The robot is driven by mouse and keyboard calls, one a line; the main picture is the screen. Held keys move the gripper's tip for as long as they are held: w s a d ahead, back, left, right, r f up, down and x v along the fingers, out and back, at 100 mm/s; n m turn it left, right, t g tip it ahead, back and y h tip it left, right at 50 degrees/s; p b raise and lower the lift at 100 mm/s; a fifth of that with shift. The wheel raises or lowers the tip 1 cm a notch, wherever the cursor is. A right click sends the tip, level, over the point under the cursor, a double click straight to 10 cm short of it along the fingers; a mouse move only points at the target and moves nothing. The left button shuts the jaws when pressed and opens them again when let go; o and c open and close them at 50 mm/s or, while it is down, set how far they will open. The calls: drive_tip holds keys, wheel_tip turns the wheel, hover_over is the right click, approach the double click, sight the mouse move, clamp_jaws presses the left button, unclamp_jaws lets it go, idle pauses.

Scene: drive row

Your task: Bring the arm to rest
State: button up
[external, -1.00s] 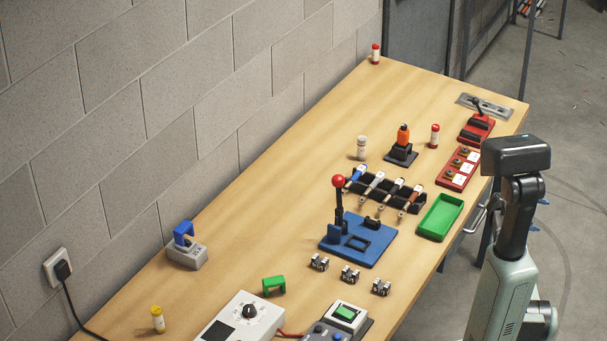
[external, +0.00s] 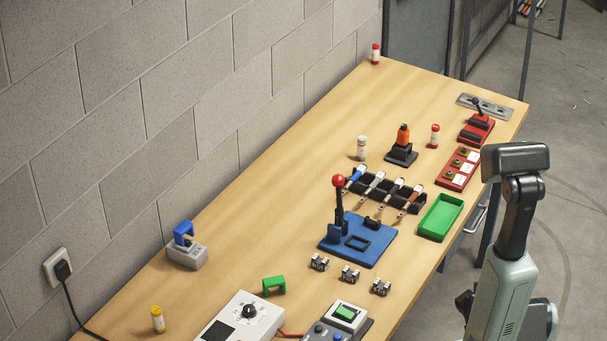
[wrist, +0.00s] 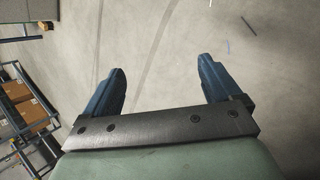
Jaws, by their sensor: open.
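My gripper (wrist: 160,84) shows in the wrist view with its two blue fingers spread wide apart and nothing between them. It faces the grey concrete floor. In the external view my arm (external: 508,270) stands at the right, beyond the table's edge, with its links folded upright. The fingers cannot be made out there; they seem hidden behind the arm.
The wooden table (external: 290,170) lies left of my arm. Shelving with boxes (wrist: 20,105) stands left in the wrist view.

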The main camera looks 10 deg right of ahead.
drive_tip(key=s+a+f+n+g+y, duration=0.1)
drive_tip(key=s+a+y, duration=0.3)
drive_tip(key=s+a, duration=0.9)
drive_tip(key=a+g, duration=0.1)
drive_tip(key=a, duration=0.2)
drive_tip(key=shift+s+n+y, duration=0.3)
